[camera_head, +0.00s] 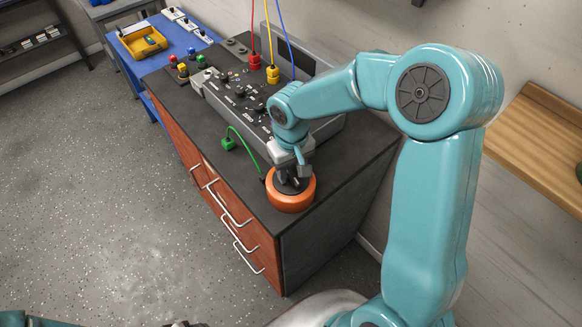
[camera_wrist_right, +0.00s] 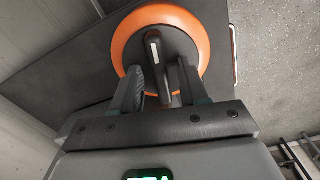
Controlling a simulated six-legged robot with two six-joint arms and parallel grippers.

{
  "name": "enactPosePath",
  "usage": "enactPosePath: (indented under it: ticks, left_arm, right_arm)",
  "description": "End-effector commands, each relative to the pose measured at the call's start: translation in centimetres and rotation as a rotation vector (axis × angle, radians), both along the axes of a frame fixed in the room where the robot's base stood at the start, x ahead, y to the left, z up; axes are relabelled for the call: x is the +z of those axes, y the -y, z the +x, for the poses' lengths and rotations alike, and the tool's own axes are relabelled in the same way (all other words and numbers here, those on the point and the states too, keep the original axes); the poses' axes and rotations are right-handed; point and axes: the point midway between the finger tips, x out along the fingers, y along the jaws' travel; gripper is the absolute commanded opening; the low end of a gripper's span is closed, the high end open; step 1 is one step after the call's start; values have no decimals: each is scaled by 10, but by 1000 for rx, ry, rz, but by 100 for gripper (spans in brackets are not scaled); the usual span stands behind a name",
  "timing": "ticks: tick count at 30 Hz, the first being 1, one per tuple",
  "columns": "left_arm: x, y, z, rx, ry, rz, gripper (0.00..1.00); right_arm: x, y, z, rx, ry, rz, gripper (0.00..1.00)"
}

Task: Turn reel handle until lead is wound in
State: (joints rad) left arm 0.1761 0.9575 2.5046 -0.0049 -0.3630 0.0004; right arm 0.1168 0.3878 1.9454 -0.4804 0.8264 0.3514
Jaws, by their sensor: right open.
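The orange reel (camera_head: 291,197) sits on the dark bench top near its front right corner. It also shows in the right wrist view (camera_wrist_right: 126,40), with a dark hub and a grey handle (camera_wrist_right: 153,46) on its face. A green lead (camera_head: 243,142) runs from a green plug (camera_head: 228,144) on the bench to the reel. My right gripper (camera_head: 293,182) is over the reel, and in the wrist view its fingers (camera_wrist_right: 160,90) are apart, one on each side of the handle. I cannot tell whether either finger touches it. My left gripper does not show.
A grey control panel (camera_head: 236,95) with knobs stands behind the reel, with red, yellow and blue leads rising from it. Coloured plugs (camera_head: 183,70) lie at the bench's far left. A blue table (camera_head: 165,62) with a yellow case (camera_head: 142,40) stands beyond. The bench front has drawers (camera_head: 215,190).

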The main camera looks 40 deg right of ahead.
Motion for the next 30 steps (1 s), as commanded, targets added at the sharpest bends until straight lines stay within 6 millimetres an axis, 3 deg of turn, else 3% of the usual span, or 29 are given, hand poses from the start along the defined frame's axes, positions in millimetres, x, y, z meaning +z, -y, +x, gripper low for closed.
enactPosePath:
  ticks: [7, 11, 20, 30]
  left_arm:
    - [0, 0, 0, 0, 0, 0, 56]
    - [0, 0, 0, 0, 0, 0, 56]
    - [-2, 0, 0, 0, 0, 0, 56]
    - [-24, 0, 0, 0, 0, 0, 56]
  right_arm:
    - [-1, 0, 1, 0, 1, 0, 40]
    - [-1, 0, 1, 0, 1, 0, 0]
    - [-1, 0, 1, -11, 1, 0, 0]
    - [-4, 0, 1, -179, 3, 0, 0]
